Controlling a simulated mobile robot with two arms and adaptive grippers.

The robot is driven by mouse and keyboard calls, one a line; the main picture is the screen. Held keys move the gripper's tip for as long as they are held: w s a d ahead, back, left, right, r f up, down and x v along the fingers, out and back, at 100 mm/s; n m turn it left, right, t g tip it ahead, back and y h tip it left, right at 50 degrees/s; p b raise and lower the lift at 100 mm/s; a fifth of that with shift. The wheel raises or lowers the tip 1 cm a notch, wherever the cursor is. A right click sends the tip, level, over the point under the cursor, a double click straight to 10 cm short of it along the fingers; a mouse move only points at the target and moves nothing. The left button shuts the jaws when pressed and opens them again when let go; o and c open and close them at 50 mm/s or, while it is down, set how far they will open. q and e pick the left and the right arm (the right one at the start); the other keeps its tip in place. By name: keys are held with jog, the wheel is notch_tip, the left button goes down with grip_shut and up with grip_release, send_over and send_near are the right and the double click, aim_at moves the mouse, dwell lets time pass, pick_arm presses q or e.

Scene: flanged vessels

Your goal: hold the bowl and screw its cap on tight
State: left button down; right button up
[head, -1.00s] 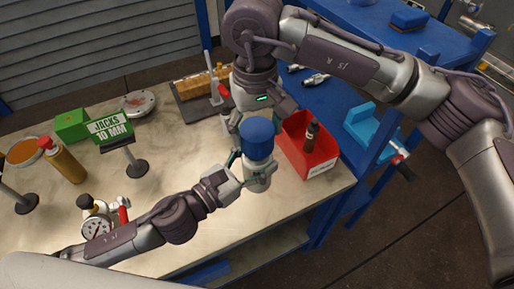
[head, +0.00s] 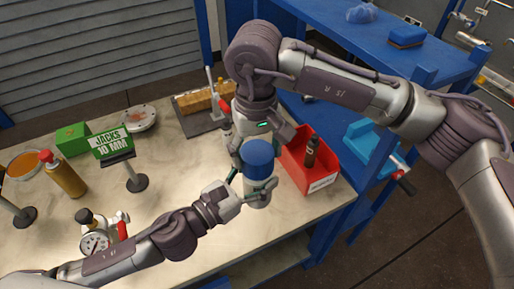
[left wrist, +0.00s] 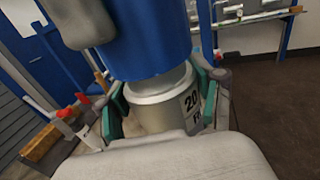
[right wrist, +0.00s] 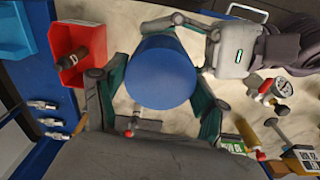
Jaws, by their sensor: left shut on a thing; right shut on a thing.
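The bowl (head: 257,196) is a small pale grey vessel, held upright above the bench. The left wrist view shows its grey body (left wrist: 155,112) with a dark printed label. The blue cap (head: 258,157) sits on top of it, and a band of grey neck shows under its lower edge. My left gripper (head: 246,192) is shut around the bowl's body, one finger on each side. My right gripper comes from above and is shut on the cap, which fills the space between its fingers in the right wrist view (right wrist: 163,85). The thread is hidden.
A red bin (head: 318,174) with a brown bottle (head: 311,150) stands close to the right. A gauge (head: 95,242), an orange-brown bottle (head: 65,176) and a green "JACKS 10 MM" sign (head: 112,143) stand at the left. Bare bench lies between.

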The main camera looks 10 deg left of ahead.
jog(key=shift+f, duration=0.55)
dwell(0.4)
